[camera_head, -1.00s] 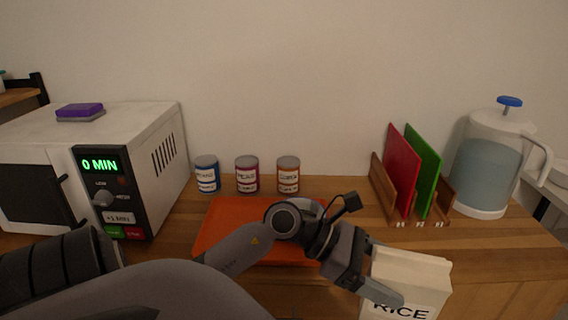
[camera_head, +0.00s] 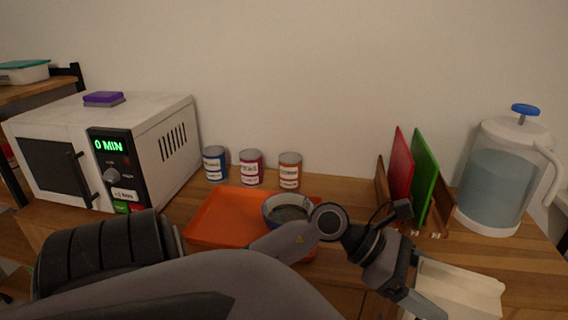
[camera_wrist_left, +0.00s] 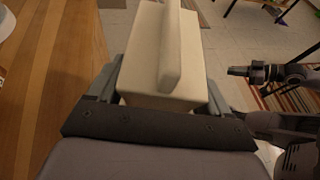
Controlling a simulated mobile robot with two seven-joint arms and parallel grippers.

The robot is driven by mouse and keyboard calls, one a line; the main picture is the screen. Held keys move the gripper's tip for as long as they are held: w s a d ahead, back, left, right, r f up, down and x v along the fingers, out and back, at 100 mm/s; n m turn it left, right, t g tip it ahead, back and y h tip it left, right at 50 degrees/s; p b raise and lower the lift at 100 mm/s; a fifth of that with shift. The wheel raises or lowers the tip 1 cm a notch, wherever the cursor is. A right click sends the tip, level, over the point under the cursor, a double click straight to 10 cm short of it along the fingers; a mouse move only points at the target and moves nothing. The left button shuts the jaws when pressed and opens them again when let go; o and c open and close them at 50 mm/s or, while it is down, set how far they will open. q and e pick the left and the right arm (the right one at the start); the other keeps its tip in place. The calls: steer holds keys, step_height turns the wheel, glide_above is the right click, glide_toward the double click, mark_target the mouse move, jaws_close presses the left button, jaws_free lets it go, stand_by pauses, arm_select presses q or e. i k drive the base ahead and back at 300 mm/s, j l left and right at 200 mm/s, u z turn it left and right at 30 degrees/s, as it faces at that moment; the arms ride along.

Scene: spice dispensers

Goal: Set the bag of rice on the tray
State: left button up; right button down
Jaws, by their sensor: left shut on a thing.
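The orange tray (camera_head: 215,218) lies on the counter left of my left gripper. A bowl (camera_head: 284,212) with grey contents is at the tray's right part, partly hidden by my arm.
Three cans (camera_head: 251,167) stand behind the tray. A microwave (camera_head: 110,150) stands on the left. A rack with red and green boards (camera_head: 424,175) and a water jug (camera_head: 497,180) stand on the right. The tray's left part is clear.

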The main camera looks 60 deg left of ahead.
mark_target(232, 205)
steer(key=i+l, duration=0.4)
steer(key=u, duration=0.4)
steer(key=l+u, duration=0.1)
steer(key=u, duration=0.75)
steer(key=l+u, duration=0.1)
steer(key=u, duration=0.35)
